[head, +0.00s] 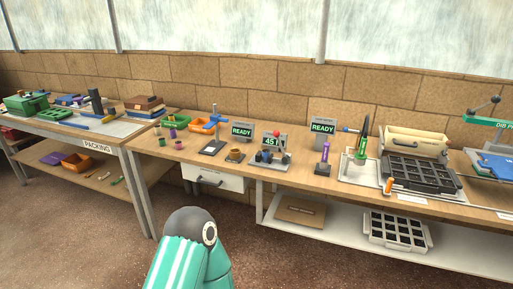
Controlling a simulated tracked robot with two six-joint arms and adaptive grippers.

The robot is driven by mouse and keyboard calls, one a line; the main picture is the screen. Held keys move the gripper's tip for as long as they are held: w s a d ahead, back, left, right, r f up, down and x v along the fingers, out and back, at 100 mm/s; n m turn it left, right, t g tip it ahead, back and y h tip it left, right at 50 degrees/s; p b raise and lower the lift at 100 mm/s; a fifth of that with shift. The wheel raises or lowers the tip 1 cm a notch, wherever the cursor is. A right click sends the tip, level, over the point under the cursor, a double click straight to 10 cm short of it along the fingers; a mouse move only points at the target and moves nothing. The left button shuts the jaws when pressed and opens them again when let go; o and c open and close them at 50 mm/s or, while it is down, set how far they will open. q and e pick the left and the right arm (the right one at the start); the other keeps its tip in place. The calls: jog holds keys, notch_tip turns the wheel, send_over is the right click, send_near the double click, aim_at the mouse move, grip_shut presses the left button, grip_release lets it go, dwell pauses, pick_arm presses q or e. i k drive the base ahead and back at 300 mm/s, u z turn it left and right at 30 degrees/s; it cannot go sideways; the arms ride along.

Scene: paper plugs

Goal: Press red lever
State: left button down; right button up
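A small device with a lever topped by a red knob (277,135) stands on the long workbench, right of the picture's middle. Fine details of the device are too small to tell. Neither of my grippers is in view. Only a teal and dark link of one of my arms shows at the bottom, well below and in front of the bench.
The workbench also holds a blue-topped stand (213,128), a READY display (242,131), a purple piece on a grey stand (325,155), a green tool (362,140) and a dark tray (405,172). A packing table (125,140) stands left. Brown floor lies in front.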

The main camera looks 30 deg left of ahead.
aim_at(277, 134)
jog(key=u, duration=0.85)
jog(key=i, duration=0.95)
jog(key=u, duration=0.35)
jog(key=k, duration=0.9)
jog(key=z, duration=0.25)
